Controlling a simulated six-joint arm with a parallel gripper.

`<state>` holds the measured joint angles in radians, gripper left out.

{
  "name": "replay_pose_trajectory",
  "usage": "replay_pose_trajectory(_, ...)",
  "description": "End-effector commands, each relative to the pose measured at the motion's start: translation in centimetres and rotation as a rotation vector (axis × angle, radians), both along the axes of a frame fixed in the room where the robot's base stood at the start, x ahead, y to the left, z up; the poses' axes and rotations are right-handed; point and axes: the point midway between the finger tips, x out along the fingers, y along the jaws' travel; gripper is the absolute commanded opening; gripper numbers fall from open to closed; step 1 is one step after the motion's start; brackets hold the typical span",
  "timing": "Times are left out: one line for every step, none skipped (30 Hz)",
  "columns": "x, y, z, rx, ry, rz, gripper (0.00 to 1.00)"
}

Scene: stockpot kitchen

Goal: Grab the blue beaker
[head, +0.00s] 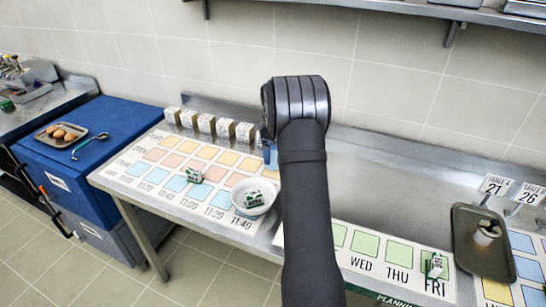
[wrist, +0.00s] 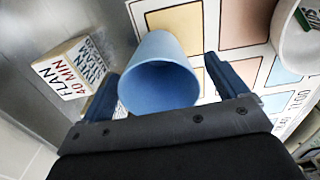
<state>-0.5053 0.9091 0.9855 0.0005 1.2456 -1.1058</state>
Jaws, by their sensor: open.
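The blue beaker (wrist: 162,75) fills the middle of the wrist view, its open mouth towards the camera. My gripper (wrist: 161,68) is open, with one dark blue finger on each side of the beaker. A gap shows on the right side; on the left the finger is close to the wall, and I cannot tell whether they touch. In the head view only a sliver of the beaker (head: 270,157) shows beside my arm, which hides the rest and the fingers.
A block labelled FLAN 40 MIN (wrist: 66,72) stands left of the beaker. A white bowl (wrist: 297,42) is at the right, holding a small printed carton in the head view (head: 254,199). Several white blocks (head: 206,122) line the counter's back. A brown tray (head: 468,255) lies far right.

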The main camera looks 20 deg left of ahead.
Motion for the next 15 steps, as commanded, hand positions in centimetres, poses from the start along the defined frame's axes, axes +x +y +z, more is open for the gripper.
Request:
replay_pose_trajectory(-0.04,-0.05,-0.63,-0.001,0.002,0.000,0.91)
replay_pose_trajectory(-0.04,-0.05,-0.84,0.000,0.002,0.000,0.91)
replay_pose_trajectory(-0.03,-0.05,-1.02,0.001,0.000,0.000,0.91)
replay_pose_trajectory(-0.02,-0.04,-1.10,0.001,0.000,0.001,0.91)
replay_pose_trajectory(-0.01,-0.04,-1.14,0.001,-0.001,0.001,0.91)
replay_pose_trajectory(0.00,-0.04,-1.15,0.001,-0.001,0.001,0.91)
replay_pose_trajectory(0.00,-0.04,-1.14,0.002,-0.001,0.001,0.91)
replay_pose_trajectory(0.00,-0.04,-1.13,0.002,-0.001,0.001,0.91)
replay_pose_trajectory(0.00,-0.04,-1.13,0.001,-0.001,0.001,0.91)
replay_pose_trajectory(0.00,-0.04,-1.13,0.001,-0.001,0.001,0.91)
replay_pose_trajectory(0.00,-0.04,-1.12,0.001,-0.001,0.001,0.87)
replay_pose_trajectory(0.00,-0.04,-1.12,0.001,-0.001,0.001,0.79)
replay_pose_trajectory(0.00,-0.04,-1.11,0.001,-0.001,0.001,0.73)
replay_pose_trajectory(0.00,-0.04,-1.11,0.001,-0.001,0.001,0.67)
replay_pose_trajectory(0.00,-0.04,-1.11,0.001,-0.001,0.001,0.59)
